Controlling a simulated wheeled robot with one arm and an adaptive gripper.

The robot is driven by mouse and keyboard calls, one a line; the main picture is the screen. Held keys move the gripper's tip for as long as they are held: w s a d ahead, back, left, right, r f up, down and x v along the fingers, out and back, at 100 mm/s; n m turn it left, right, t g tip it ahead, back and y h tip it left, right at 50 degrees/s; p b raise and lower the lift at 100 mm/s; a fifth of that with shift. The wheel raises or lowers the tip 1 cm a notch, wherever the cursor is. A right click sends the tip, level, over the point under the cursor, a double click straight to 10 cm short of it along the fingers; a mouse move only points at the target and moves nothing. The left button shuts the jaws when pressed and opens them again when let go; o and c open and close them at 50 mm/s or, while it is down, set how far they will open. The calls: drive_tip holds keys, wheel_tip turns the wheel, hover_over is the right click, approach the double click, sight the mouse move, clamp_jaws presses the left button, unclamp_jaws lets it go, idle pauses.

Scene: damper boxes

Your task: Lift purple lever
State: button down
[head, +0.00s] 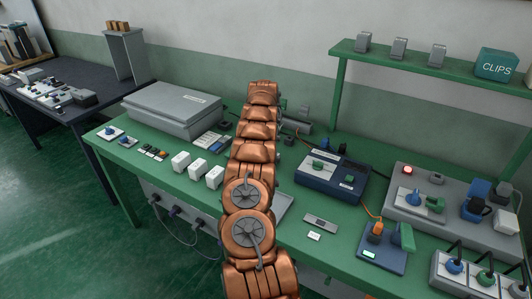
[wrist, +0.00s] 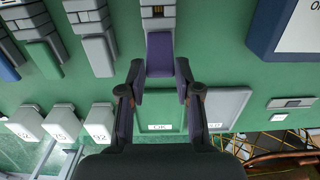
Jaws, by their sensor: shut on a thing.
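The purple lever (wrist: 160,55) is on a grey box (wrist: 158,12) at the top middle of the wrist view. My gripper (wrist: 160,82) reaches up to it, with one dark finger on each side of the lever. The fingers are shut on it. To the left, grey boxes carry a grey lever (wrist: 99,56), a green lever (wrist: 43,60) and a blue lever (wrist: 6,68). In the head view my copper arm covers the middle of the bench, and I cannot make out the purple lever or the gripper's fingertips there.
Several white numbered blocks (wrist: 61,122) stand on the green surface; they also show in the head view (head: 197,168). A large grey case (head: 172,108) is left of my arm. A blue device (head: 332,176) and a grey panel (head: 440,205) are to the right. A green shelf (head: 430,70) stands behind.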

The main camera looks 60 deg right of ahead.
drive_tip(key=shift+d+r, duration=0.1)
drive_tip(key=shift+d, duration=0.1)
idle(0.7)
drive_tip(key=c, duration=0.8)
unclamp_jaws()
drive_tip(key=shift+a, duration=0.3)
drive_tip(key=shift+a, duration=0.1)
drive_tip(key=shift+h+p, duration=0.3)
drive_tip(key=shift+p, duration=0.05)
drive_tip(key=shift+a, duration=0.15)
drive_tip(key=shift+a+h+p, duration=0.2)
drive_tip(key=shift+h+p, duration=0.25)
drive_tip(key=shift+h, duration=0.05)
